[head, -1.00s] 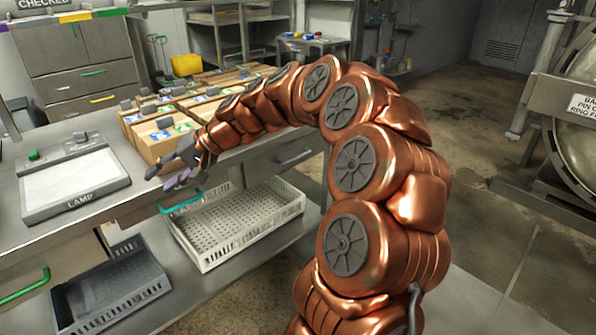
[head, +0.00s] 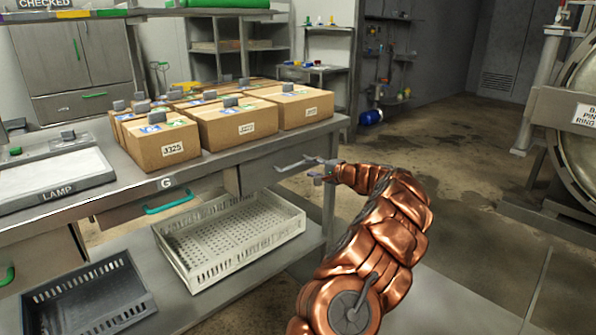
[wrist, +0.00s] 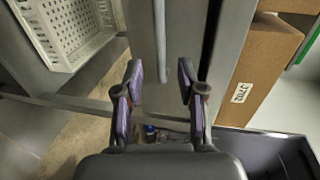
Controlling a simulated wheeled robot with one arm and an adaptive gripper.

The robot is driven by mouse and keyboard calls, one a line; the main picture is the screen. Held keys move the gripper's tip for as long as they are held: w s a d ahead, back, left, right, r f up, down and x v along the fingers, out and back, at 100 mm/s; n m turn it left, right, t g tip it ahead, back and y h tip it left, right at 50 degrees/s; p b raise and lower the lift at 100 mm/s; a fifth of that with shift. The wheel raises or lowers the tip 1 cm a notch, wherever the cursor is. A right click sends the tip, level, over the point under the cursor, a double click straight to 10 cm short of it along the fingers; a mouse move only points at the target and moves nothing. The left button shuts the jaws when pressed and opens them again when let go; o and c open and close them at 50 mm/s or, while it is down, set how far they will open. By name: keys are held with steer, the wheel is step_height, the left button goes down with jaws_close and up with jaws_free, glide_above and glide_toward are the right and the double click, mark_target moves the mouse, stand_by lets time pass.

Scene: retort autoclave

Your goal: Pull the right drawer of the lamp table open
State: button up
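The lamp table (head: 90,210) is a grey metal bench with drawers under its top. Its right drawer (head: 250,179) has a plain grey front with a grey bar handle (head: 292,167). In the head view my gripper (head: 318,171) is at the handle's right end, in front of the drawer. In the wrist view my gripper (wrist: 160,75) has its two fingers spread apart. The bar handle (wrist: 160,35) runs lengthwise between the fingertips, with a gap on each side. The drawer front (wrist: 190,40) shows behind it. Nothing is held.
Another drawer, with a green handle (head: 170,203), is to the left. Cartons (head: 236,122) and a LAMP panel (head: 57,178) sit on the top. A white crate (head: 230,240) and a dark crate (head: 90,297) are on the lower shelf. Floor at the right is open.

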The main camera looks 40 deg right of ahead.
mark_target(299, 165)
steer(key=shift+b+x, duration=0.4)
steer(key=shift+x, duration=3.4)
jaws_close()
